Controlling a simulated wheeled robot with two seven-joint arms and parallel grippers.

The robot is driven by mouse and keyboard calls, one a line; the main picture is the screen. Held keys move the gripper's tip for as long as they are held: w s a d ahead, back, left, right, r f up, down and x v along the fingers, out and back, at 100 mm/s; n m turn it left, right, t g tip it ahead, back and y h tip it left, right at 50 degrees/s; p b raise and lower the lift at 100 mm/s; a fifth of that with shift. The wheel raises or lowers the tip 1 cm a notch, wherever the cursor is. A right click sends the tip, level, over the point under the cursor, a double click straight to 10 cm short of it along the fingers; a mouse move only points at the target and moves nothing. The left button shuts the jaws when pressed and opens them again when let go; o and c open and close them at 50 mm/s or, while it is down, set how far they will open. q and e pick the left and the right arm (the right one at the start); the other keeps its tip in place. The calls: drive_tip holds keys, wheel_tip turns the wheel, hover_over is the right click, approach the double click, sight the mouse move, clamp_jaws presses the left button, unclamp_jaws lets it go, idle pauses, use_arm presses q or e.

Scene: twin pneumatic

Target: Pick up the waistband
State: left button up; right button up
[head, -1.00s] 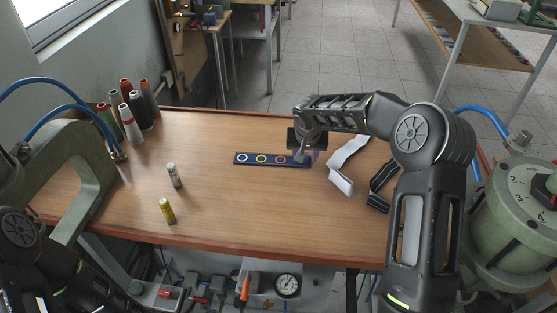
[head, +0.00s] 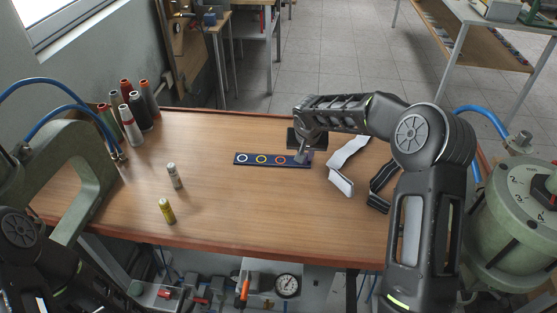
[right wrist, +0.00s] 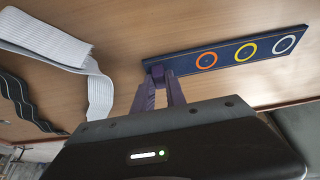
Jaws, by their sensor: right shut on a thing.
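A flat white ribbed band (head: 350,160), which looks like the waistband, lies folded on the right of the wooden table. It also shows at the upper left of the right wrist view (right wrist: 45,40). My right gripper (head: 302,157) is left of the band and apart from it. In the right wrist view its fingers (right wrist: 158,78) are closed on a small dark purple piece (right wrist: 158,71) at the end of a blue strip (right wrist: 185,63). I cannot tell whether this piece is separate from the strip. My left gripper is not in view; only its arm shows.
A black wavy band (head: 380,185) lies right of the white band. The strip bears white, yellow and orange rings. Several thread cones (head: 131,125) stand back left. The table's middle is clear.

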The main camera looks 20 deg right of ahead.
clamp_jaws()
use_arm(q)
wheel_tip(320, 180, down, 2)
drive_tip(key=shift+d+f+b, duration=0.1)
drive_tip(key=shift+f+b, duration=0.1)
drive_tip(key=shift+b, duration=1.05)
use_arm(e)
wheel_tip(320, 180, up, 10)
